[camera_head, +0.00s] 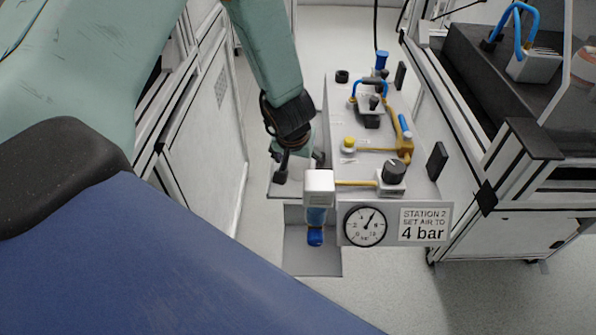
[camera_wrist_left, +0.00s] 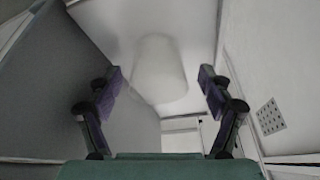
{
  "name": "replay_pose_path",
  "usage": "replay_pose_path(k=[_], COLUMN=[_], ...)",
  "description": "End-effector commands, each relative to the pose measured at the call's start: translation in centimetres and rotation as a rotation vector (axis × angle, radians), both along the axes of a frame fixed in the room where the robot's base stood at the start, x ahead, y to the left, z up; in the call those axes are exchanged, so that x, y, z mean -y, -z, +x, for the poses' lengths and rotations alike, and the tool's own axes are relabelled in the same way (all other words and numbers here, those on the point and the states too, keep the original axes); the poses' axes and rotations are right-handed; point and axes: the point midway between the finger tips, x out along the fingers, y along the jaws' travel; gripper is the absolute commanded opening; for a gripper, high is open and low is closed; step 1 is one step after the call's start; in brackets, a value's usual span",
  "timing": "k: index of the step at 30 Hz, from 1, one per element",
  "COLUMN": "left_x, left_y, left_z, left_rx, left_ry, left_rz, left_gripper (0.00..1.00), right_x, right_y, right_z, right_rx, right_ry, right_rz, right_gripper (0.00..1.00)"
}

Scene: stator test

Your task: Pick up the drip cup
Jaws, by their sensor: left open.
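A whitish, cup-like cylinder (camera_wrist_left: 158,70), which looks like the drip cup, shows blurred and pale in the left wrist view. It sits against a white surface, ahead of and between the fingers. My left gripper (camera_wrist_left: 162,92) is open with nothing between its purple-padded fingers. In the head view my left gripper (camera_head: 300,168) points down at the left side of the grey station panel (camera_head: 345,185). I cannot make out the cup there; the gripper and arm cover that area. My right gripper is not in view.
The station panel carries a black knob (camera_head: 393,172), a yellow button (camera_head: 348,143), blue and yellow hoses, a gauge (camera_head: 365,225) and a "4 bar" sign (camera_head: 424,222). A white block with a blue-ended part (camera_head: 315,236) is close to the gripper. White cabinets (camera_head: 205,125) stand left.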

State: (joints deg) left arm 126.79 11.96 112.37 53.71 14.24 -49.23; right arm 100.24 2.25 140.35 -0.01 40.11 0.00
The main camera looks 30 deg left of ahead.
Motion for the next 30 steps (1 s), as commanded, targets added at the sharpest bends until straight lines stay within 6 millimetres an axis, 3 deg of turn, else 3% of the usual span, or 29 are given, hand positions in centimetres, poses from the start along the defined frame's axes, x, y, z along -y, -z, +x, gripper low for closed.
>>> replay_pose_path(k=[2,9,27,30], left_x=[-0.11,-0.25,-0.31,-0.28], left_y=[0.82,0.63,0.65,0.66], left_z=[0.19,-0.02,0.24,0.29], left_rx=[0.002,0.002,0.002,0.002], left_ry=[0.002,0.005,0.004,0.005], left_rz=[0.000,-0.001,0.000,0.000], left_gripper=[0.80,0.79,0.28,0.28], right_x=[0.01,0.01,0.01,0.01], right_y=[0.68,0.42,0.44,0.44], right_z=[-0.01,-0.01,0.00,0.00], right_rx=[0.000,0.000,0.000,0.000], right_ry=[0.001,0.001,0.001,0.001], right_rz=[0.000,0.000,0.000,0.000], right_gripper=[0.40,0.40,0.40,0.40])
